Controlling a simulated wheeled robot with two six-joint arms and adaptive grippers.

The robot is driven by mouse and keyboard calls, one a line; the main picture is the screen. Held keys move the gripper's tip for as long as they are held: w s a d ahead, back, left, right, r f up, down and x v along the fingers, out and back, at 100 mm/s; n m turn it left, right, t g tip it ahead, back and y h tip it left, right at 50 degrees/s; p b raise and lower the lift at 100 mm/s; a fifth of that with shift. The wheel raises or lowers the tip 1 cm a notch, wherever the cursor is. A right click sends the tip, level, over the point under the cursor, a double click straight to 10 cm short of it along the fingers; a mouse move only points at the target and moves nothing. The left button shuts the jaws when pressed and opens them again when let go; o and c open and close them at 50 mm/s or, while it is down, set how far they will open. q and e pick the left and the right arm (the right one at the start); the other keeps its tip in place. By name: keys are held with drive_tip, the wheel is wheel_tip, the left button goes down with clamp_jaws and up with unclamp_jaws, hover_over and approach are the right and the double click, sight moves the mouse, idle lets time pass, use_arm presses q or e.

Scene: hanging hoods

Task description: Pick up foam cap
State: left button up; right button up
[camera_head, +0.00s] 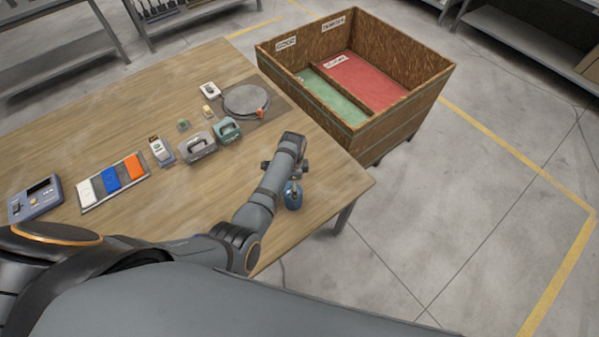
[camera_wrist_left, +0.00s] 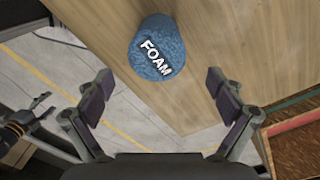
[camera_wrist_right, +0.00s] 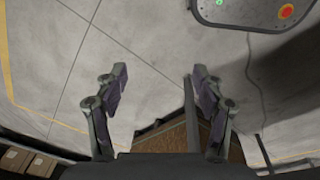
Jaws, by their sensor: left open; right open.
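The foam cap (camera_head: 292,197) is a small blue rounded piece near the table's front right edge. In the left wrist view the foam cap (camera_wrist_left: 158,60) shows the white word FOAM and sits ahead of the fingers, roughly centred between them. My left gripper (camera_head: 296,174) is just over the cap, partly covering it in the head view. In its wrist view the left gripper (camera_wrist_left: 160,86) is open and empty, its fingers apart from the cap. My right gripper (camera_wrist_right: 157,85) is open and empty over bare floor, and is out of the head view.
The wooden table (camera_head: 325,190) carries several small devices, a card tray (camera_head: 112,181) and a round grey plate (camera_head: 246,100) left of and behind the cap. A wooden crate (camera_head: 385,115) with green and red compartments stands beyond the table. Floor on the right is clear.

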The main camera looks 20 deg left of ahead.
use_arm(q)
drive_tip(key=shift+w, duration=0.1)
drive_tip(key=shift+s+f, duration=0.5)
drive_tip(key=shift+s, duration=0.2)
drive_tip(key=shift+s+f+b, duration=0.3)
drive_tip(key=shift+f+b, duration=0.15)
drive_tip(key=shift+f, duration=0.35)
use_arm(e)
drive_tip(key=s+f, duration=0.1)
drive_tip(key=s, duration=0.6)
use_arm(q)
drive_tip(key=shift+w+f+b, duration=0.25)
drive_tip(key=shift+f+b, duration=0.75)
drive_tip(key=shift+f, duration=0.05)
drive_tip(key=shift+w+f, duration=0.3)
drive_tip(key=shift+w, duration=0.05)
drive_tip(key=f+b, duration=0.2)
drive_tip(key=b, duration=0.1)
drive_tip(key=f+b, duration=0.3)
drive_tip(key=shift+a+b, duration=0.2)
drive_tip(key=shift+b, duration=0.15)
drive_tip(key=shift+r, duration=0.3)
drive_tip(key=shift+c, duration=0.4)
drive_tip(key=c, duration=0.7)
use_arm(e)
wheel_tip(320, 180, down, 8)
drive_tip(key=w, duration=0.3)
drive_tip(key=shift+d+f, duration=0.15)
drive_tip(key=shift+d, duration=0.1)
